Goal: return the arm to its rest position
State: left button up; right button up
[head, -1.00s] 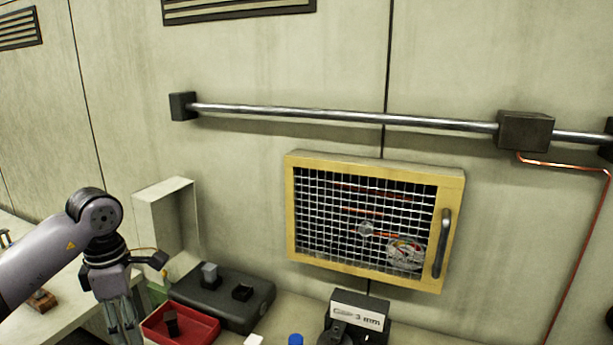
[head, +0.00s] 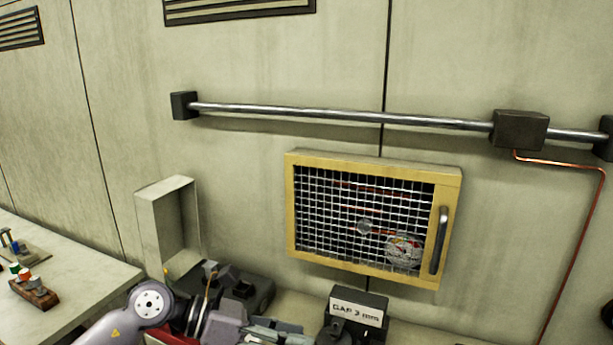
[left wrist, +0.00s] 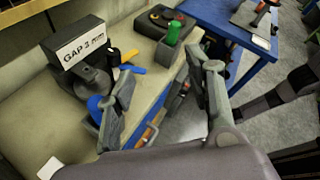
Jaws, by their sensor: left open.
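My left arm (head: 150,303) comes in at the bottom left of the head view. My left gripper (head: 272,334) is low in the picture, partly cut off by the bottom edge, in front of the bench with the dark box. In the left wrist view the two fingers of my left gripper (left wrist: 168,72) stand wide apart with nothing between them. The bench and the floor show beyond them.
A black device with a GAP sign (head: 357,308) stands right of the gripper. A yellow-framed mesh door (head: 452,215) is on the wall, below a metal rail (head: 300,110). A green-topped object (left wrist: 173,34) and blue table (left wrist: 248,72) show in the wrist view.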

pick_arm(q)
jog(key=d+r+n+t+h, duration=0.3)
jog(key=r+n+t+h, duration=0.15)
jog(key=r+n, duration=0.2)
jog(key=w+a+r+n+t+y, duration=0.3)
jog(key=a+n+t, duration=0.4)
jog(key=n+t, duration=0.75)
jog(key=s+a+f+n+g+y, duration=0.1)
jog(key=a+f+n+g+y, duration=0.1)
jog(key=a+f+n+y, duration=0.55)
jog(key=s+a+f+n+g+y, duration=0.25)
jog(key=a+f+n+y, duration=0.25)
jog(key=f+n+y, duration=0.5)
jog(key=s+a+f+n+g+h, duration=0.2)
jog(key=s+f+n+g, duration=0.8)
jog(key=s+f, duration=0.9)
jog(key=s+f+m+g, duration=0.1)
jog(key=s+f+g, duration=0.15)
jog(key=f, duration=1.05)
jog(key=s+f+m+g, duration=0.1)
jog(key=s+f, duration=0.2)
jog(key=f, duration=1)
jog(key=s+a+f+g, duration=0.1)
jog(key=s+a+f, duration=0.1)
jog(key=s+f, duration=1.3)
jog(key=shift+s+a+f+b, duration=0.15)
jog(key=shift+s+f+b, duration=0.25)
jog(key=shift+s, duration=0.1)
